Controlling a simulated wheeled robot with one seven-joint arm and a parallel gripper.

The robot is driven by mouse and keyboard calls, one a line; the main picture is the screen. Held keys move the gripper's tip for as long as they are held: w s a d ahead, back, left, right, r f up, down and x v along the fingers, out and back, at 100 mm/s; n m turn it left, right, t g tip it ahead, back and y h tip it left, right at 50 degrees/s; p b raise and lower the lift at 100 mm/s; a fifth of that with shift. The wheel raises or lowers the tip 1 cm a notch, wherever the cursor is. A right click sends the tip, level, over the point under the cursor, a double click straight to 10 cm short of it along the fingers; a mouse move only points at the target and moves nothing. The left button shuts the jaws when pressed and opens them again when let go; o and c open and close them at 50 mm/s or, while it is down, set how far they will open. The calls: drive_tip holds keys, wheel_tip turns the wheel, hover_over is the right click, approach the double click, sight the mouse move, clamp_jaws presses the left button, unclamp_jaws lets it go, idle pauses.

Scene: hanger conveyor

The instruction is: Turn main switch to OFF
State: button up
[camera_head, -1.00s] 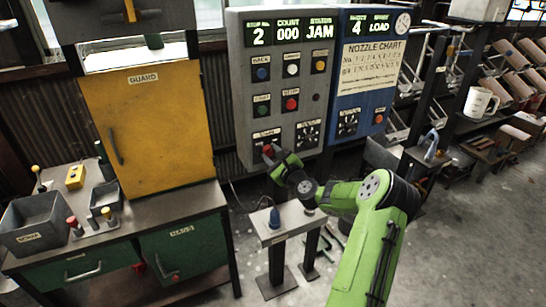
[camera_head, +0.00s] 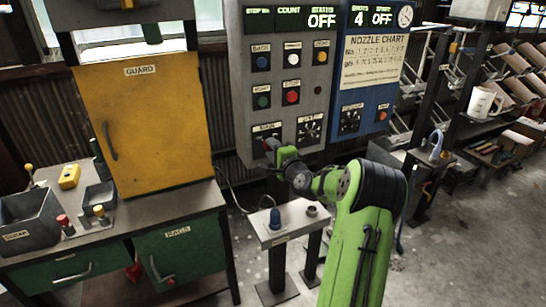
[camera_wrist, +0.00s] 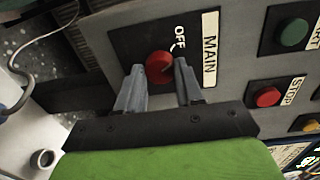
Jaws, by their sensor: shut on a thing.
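The red main switch knob (camera_wrist: 158,66) sits on a dark plate low on the grey control panel (camera_head: 237,75). The "MAIN" label (camera_wrist: 210,48) and the "OFF" mark (camera_wrist: 180,40) are beside it in the wrist view. My gripper (camera_wrist: 159,74) is shut on the knob, one finger on each side. In the head view my gripper (camera_head: 277,152) is at the panel's lower edge and partly hides the knob. The grey panel's status display (camera_head: 321,19) reads OFF, and the blue panel's right-hand display (camera_head: 381,17) also reads OFF.
The red stop button (camera_wrist: 268,96) and green start button (camera_wrist: 294,32) are close to my gripper. A small stand (camera_head: 267,240) with a blue-topped object is below my arm. The yellow guard door (camera_head: 150,130) and bench are left.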

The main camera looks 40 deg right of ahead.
drive_tip(key=shift+f+n+b, duration=0.2)
drive_tip(key=shift+n+b, duration=0.75)
drive_tip(key=shift+n, duration=0.25)
drive_tip(key=o, duration=1)
drive_tip(key=shift+r, duration=0.1)
drive_tip(key=shift+o, duration=0.2)
drive_tip(key=b+v, duration=0.1)
drive_tip(key=v, duration=1.4)
drive_tip(key=shift+s+a+b, duration=0.2)
drive_tip(key=shift+s+b, duration=0.15)
drive_tip(key=shift+r, duration=0.1)
